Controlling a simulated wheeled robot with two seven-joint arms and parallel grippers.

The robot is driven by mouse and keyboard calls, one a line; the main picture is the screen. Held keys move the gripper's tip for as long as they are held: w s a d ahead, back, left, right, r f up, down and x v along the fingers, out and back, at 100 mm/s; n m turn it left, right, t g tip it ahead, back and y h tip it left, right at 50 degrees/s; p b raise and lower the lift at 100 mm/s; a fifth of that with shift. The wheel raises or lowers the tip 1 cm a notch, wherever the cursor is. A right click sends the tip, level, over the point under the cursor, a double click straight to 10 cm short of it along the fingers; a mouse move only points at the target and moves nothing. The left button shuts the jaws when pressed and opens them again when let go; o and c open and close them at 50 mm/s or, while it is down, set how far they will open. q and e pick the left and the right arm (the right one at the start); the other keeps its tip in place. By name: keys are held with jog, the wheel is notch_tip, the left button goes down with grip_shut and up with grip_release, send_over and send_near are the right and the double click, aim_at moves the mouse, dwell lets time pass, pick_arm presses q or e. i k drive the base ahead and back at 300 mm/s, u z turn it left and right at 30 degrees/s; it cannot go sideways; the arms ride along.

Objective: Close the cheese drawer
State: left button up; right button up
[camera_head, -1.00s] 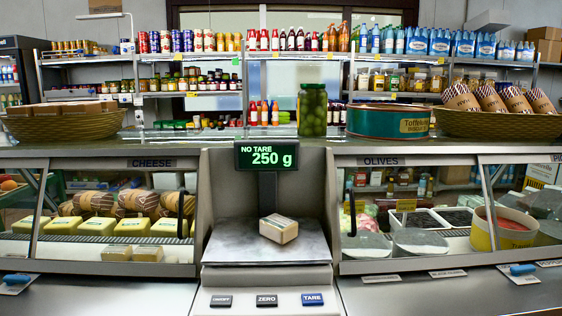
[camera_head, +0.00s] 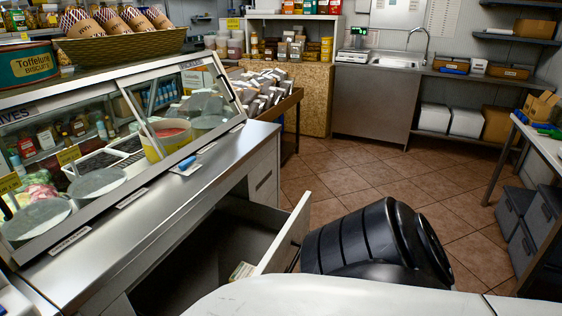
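An open drawer (camera_head: 205,262) sticks out of the counter below the olives case. Its light front panel (camera_head: 285,238) stands away from the counter, and its inside is dark. A small pale pack (camera_head: 242,271) lies in it near the front panel. No label on the drawer is readable, so I cannot tell from this view whether it is the cheese drawer. A black ribbed part and a white surface, likely mine, fill the lower middle, just right of the front panel and hiding part of it. Neither gripper shows.
The olives case (camera_head: 75,175) stands on the steel counter (camera_head: 125,215) at left. Another drawer front (camera_head: 263,180) sits flush beyond. Tiled floor (camera_head: 400,180) is clear toward the sink (camera_head: 395,61). A table (camera_head: 545,150) with grey bins (camera_head: 520,215) bounds the right.

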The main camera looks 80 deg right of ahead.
aim_at(235, 229)
jog(key=z, duration=2.7)
jog(key=k, duration=0.9)
jog(key=z, duration=1.45)
jog(key=i, duration=0.3)
jog(key=u, duration=1.05)
jog(key=i, duration=1)
jog(key=u, duration=1.4)
jog(key=i, duration=0.2)
jog(key=u, duration=0.05)
